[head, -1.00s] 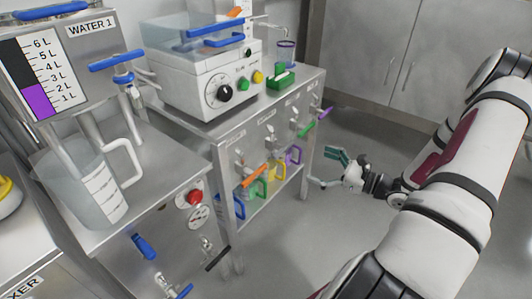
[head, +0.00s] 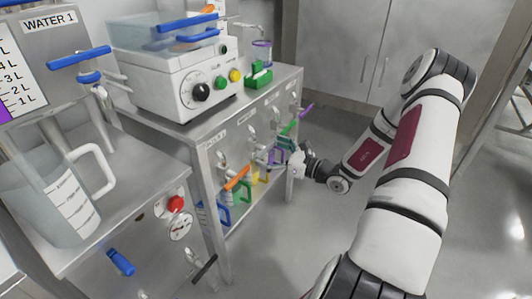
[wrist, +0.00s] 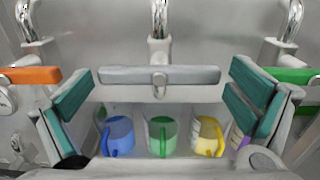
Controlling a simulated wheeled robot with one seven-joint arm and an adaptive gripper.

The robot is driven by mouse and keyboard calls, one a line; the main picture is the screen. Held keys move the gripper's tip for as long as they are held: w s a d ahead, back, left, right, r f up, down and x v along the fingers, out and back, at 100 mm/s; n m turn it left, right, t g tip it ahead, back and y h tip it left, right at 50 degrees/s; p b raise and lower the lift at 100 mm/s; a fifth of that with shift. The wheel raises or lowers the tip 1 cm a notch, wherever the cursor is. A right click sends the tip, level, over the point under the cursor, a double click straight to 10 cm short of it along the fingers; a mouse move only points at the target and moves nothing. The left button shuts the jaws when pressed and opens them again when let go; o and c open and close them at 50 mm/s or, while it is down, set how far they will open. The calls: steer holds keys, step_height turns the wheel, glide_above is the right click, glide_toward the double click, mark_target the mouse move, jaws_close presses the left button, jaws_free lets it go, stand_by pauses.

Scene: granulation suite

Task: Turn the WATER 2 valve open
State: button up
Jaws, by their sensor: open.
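A grey bar-shaped valve handle (wrist: 125,75) lies level across the middle of the wrist view, below a chrome pipe. No WATER 2 label is readable, so I cannot confirm that this is that valve. My gripper (head: 277,150) is at the bench front in the head view. In the wrist view its teal-padded fingers (wrist: 160,92) are wide open, one at each end of the grey handle. I cannot tell whether they touch it. In the head view my gripper largely hides this handle.
An orange handle (wrist: 33,76) is on the left and a green handle (wrist: 291,75) on the right, both close to my fingers. Blue (wrist: 117,136), green (wrist: 161,137) and yellow (wrist: 207,137) jugs stand below. A purple handle (head: 307,109) is farther along. The floor to the right is open.

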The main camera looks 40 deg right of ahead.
steer(key=shift+w+a, duration=0.25)
steer(key=shift+w, duration=0.4)
steer(key=c, duration=0.9)
